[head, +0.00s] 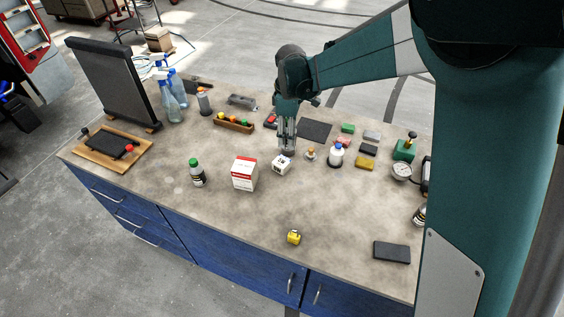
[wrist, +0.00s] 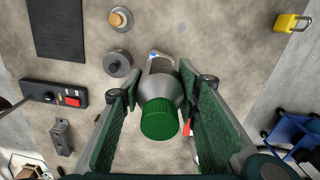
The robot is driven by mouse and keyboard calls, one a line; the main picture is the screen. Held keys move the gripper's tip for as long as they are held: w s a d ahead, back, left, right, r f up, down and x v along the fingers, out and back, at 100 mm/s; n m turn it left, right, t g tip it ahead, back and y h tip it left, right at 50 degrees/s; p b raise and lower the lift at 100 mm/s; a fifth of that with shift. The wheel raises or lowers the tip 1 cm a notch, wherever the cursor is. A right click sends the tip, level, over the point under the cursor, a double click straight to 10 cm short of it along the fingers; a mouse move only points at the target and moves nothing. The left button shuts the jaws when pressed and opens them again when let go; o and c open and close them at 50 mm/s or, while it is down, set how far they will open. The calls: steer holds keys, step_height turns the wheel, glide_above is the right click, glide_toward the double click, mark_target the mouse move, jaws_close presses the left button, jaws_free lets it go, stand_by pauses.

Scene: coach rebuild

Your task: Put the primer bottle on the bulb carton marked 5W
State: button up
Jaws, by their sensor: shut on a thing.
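My gripper (head: 287,147) is shut on a grey bottle with a green cap, taken to be the primer bottle (wrist: 160,112). In the wrist view the bottle sits between the two green finger pads (wrist: 158,84). In the head view the fingers mostly hide it. A small white carton (head: 281,165) with dark marks stands just in front of the gripper. Part of a pale carton (wrist: 160,63) shows beyond the bottle in the wrist view. A larger red-and-white carton (head: 244,174) stands to the left. I cannot read 5W on either carton.
Another green-capped bottle (head: 197,173) stands at left. A yellow padlock (head: 293,237) lies near the front edge. The bench (head: 225,220) is clear around the padlock.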

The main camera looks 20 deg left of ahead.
steer(key=a, duration=0.2)
steer(key=shift+a+r, duration=0.35)
steer(key=shift+a, duration=0.05)
glide_above(282, 161)
steer(key=shift+s+f, duration=0.1)
steer(key=shift+f, duration=3)
steer(key=shift+f, duration=0.1)
steer(key=shift+f, duration=1.8)
steer(key=shift+f, duration=0.2)
steer(key=o, duration=1)
steer(key=shift+o, duration=0.2)
